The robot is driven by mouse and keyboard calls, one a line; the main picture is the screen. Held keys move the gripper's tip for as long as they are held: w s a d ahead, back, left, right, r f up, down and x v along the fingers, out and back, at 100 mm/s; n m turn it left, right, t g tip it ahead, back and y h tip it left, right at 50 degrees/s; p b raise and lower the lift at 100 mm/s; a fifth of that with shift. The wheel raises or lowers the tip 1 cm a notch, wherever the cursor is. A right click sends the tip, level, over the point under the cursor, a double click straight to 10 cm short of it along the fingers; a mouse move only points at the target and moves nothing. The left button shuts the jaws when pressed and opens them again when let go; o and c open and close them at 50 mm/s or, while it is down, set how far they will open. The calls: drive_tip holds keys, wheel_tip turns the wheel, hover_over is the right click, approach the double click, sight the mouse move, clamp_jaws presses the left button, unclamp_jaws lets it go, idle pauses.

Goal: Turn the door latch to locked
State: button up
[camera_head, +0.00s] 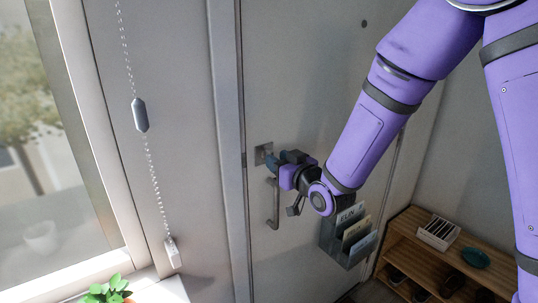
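The grey door (300,90) fills the middle of the head view. A small square metal latch plate (260,153) sits near the door's left edge, above a vertical handle (274,212). My gripper (274,160) is at the latch, with its dark fingers reaching to the right part of the plate. The fingers and the purple wrist cover the latch's turning part, so I cannot tell its angle or whether the fingers touch it. The gap between the fingertips is too small to make out.
A grey holder with papers (345,243) hangs on the door below my arm. A wooden shelf (412,235) with shoes, a white box and a teal dish stands at the lower right. A beaded chain (151,170) hangs by the window at left. A green plant (108,291) is at the bottom.

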drive_tip(key=shift+x, duration=2.15)
drive_tip(key=c, duration=0.6)
